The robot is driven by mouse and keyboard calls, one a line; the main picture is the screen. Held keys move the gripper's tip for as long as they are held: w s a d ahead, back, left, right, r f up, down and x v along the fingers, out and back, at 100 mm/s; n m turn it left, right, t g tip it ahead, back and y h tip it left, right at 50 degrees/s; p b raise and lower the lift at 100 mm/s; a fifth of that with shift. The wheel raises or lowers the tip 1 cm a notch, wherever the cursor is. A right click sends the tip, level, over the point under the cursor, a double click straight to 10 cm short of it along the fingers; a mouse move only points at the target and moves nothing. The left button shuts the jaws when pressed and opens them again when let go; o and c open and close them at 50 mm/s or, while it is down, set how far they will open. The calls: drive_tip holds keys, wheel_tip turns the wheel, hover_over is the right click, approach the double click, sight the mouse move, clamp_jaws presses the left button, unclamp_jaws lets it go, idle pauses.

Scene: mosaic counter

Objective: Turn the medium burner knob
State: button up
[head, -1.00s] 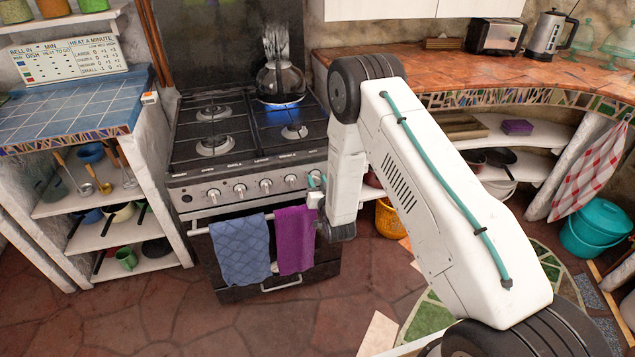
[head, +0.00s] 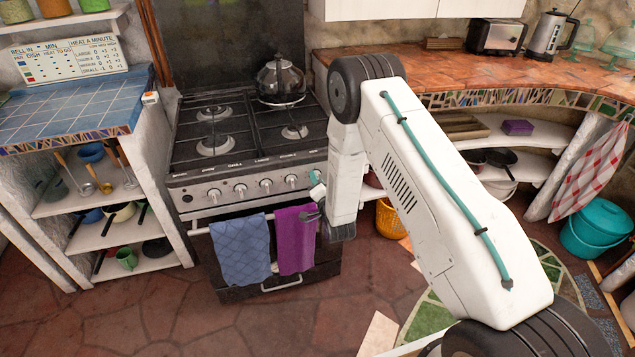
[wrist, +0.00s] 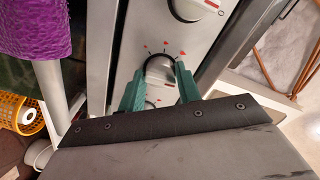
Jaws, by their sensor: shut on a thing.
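The stove's front panel (head: 250,183) carries a row of knobs, and its labels are too small to read. In the wrist view, the green fingers of my gripper (wrist: 161,69) are shut on a round burner knob (wrist: 158,62), one finger on each side. Red marks are printed around this knob. In the head view, my gripper (head: 317,188) is at the right end of the knob row and hides that knob. A glass kettle (head: 280,82) stands on the back right burner, with no flame visible under it.
A blue towel (head: 240,250) and a purple towel (head: 296,240) hang on the oven rail just below the knobs. A yellow basket (head: 388,218) stands right of the stove.

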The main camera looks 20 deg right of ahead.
drive_tip(key=shift+m, duration=0.4)
drive_tip(key=o, duration=1)
drive_tip(key=shift+c, duration=0.2)
drive_tip(key=s, duration=0.8)
